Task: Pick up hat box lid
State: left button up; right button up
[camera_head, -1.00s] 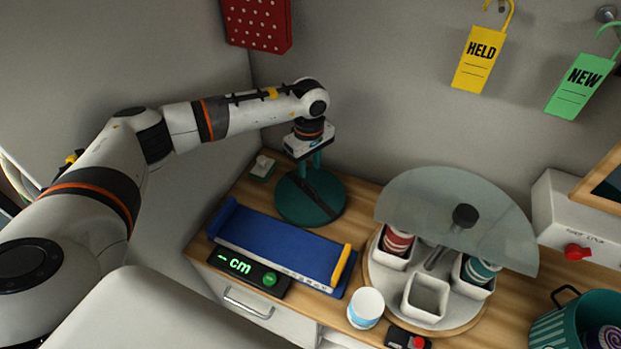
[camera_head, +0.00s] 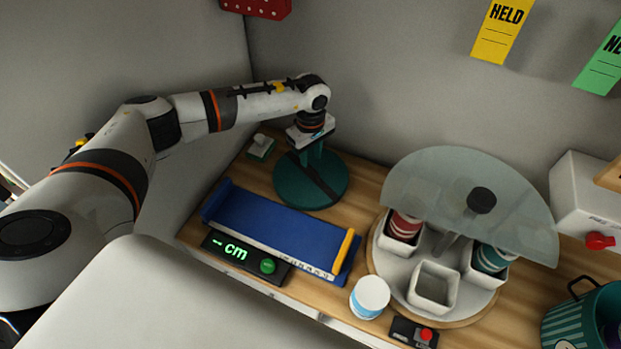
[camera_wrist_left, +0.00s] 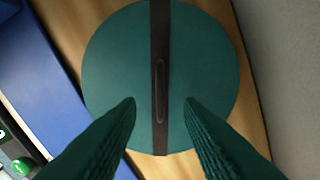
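The hat box lid is a round teal disc (camera_head: 292,190) with a dark strap across it, lying on the wooden counter at the back left. It fills the middle of the left wrist view (camera_wrist_left: 115,60), where the strap (camera_wrist_left: 160,80) runs up the picture with a slim raised handle along it. My left gripper (camera_head: 312,160) points down over the lid. In the left wrist view its two teal fingers (camera_wrist_left: 160,108) are apart, one on each side of the strap, with nothing between them. I cannot tell whether the fingertips touch the lid. My right gripper is not in view.
A blue measuring tray (camera_head: 270,228) with a "cm" display (camera_head: 235,248) lies in front of the lid. A small box (camera_head: 261,148) stands behind left. A turntable (camera_head: 388,268) with cups under a glass cover (camera_head: 430,180) and a white jar (camera_head: 369,297) are at right.

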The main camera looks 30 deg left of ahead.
aim_at(310, 166)
pick_arm(q)
notch_tip(310, 166, down, 3)
jog(key=shift+f+b, duration=0.2)
jog(key=shift+b, duration=0.45)
jog(key=shift+a+r, duration=0.1)
grip_shut()
jog(key=shift+r, duration=0.1)
